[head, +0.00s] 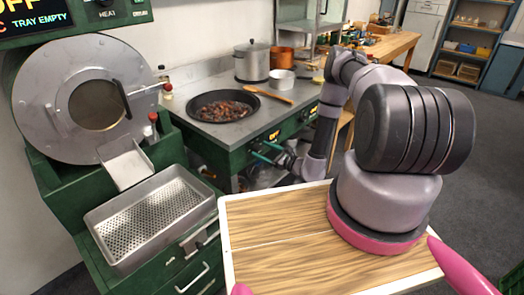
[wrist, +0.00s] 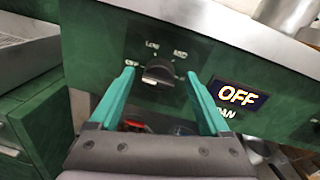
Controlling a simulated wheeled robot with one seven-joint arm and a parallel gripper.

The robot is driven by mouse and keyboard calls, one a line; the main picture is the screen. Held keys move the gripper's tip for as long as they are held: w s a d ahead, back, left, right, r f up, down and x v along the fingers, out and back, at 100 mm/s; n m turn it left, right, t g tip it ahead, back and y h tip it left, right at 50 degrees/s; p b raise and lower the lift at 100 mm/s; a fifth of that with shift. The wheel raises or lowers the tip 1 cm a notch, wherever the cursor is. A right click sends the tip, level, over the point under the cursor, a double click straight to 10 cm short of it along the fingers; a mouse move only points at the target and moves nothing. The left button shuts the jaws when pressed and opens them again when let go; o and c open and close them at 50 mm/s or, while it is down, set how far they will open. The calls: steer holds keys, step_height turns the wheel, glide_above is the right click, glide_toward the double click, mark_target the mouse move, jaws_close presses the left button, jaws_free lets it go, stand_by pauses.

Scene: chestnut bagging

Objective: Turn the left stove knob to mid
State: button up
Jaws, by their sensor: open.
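The left stove knob (wrist: 158,73) is a dark round knob on the green stove front, with labels around it including LOW and what looks like MED. Its pointer setting is too small to read surely. My gripper (wrist: 160,80) is open, its two teal fingers on either side of the knob, with gaps visible at both sides. A display (wrist: 238,96) right of the knob reads OFF. In the head view my gripper (head: 257,153) is at the green stove front (head: 235,155), and the knob there is hidden or too small to tell.
A pan of chestnuts (head: 222,106) sits on the stove top, with a wooden spoon (head: 268,95) and a pot (head: 252,62) behind. The roaster drum (head: 60,110) and perforated tray (head: 150,220) stand at left.

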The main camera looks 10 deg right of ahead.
steer(key=shift+w+a, duration=0.2)
steer(key=shift+w, duration=0.05)
jaws_close()
